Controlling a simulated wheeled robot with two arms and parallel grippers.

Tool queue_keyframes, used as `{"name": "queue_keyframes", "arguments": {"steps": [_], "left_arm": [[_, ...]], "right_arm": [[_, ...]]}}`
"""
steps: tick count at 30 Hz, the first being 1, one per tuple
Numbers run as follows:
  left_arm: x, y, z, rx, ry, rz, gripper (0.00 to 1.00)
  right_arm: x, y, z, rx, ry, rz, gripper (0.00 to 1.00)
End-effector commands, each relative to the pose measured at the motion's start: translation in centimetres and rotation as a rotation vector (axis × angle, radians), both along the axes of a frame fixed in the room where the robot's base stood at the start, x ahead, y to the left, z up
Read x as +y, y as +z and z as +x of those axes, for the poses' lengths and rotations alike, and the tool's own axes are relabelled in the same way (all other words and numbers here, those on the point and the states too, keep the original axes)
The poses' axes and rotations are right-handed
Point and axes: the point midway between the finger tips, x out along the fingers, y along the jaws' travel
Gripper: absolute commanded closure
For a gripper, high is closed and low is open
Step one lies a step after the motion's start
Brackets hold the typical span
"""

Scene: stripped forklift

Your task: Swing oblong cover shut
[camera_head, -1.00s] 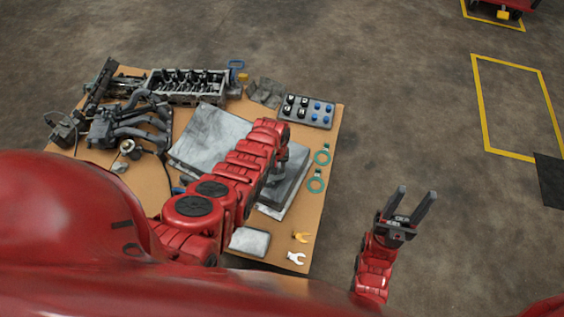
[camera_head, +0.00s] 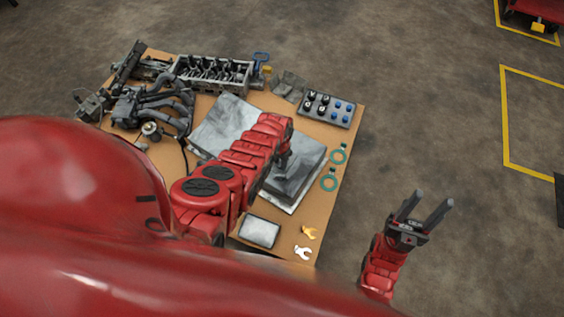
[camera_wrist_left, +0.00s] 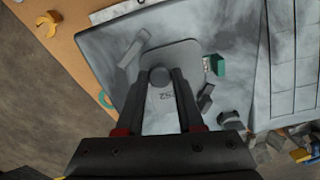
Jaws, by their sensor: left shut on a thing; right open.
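The oblong cover (camera_wrist_left: 175,54) is a light grey plate with rounded corners and a round dark knob (camera_wrist_left: 159,76), seen in the left wrist view over a grey, scuffed surface. My left gripper (camera_wrist_left: 162,86) is shut on the knob; the fingers hide part of the plate. Whether the cover lies flat or is tilted, I cannot tell. In the head view my left gripper (camera_head: 283,160) is over the right part of the grey panels (camera_head: 305,165), and my arm hides much of them. My right gripper (camera_head: 431,197) is open and empty, off the table's right side.
Small dark blocks (camera_wrist_left: 206,98) lie beside the cover.

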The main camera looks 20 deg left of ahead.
Motion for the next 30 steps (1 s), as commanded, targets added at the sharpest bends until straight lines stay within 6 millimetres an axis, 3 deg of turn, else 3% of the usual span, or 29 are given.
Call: {"name": "queue_keyframes", "arguments": {"steps": [14, 15, 19, 30], "left_arm": [[0.22, 0.12, 0.24, -0.006, -0.014, 0.002, 1.00], [0.24, 0.12, 0.24, -0.006, -0.013, 0.002, 0.58], [0.20, 0.09, 0.18, -0.004, -0.013, 0.002, 0.35], [0.12, 0.33, 0.07, -0.002, -0.013, 0.000, 0.33]], "right_arm": [[0.00, 0.01, 0.00, 0.000, 0.000, 0.000, 0.50], [0.00, 0.01, 0.00, 0.000, 0.000, 0.000, 0.50], [0.00, 0.01, 0.00, 0.000, 0.000, 0.000, 0.50], [0.00, 0.26, -0.01, 0.000, 0.000, 0.000, 0.50]]}}
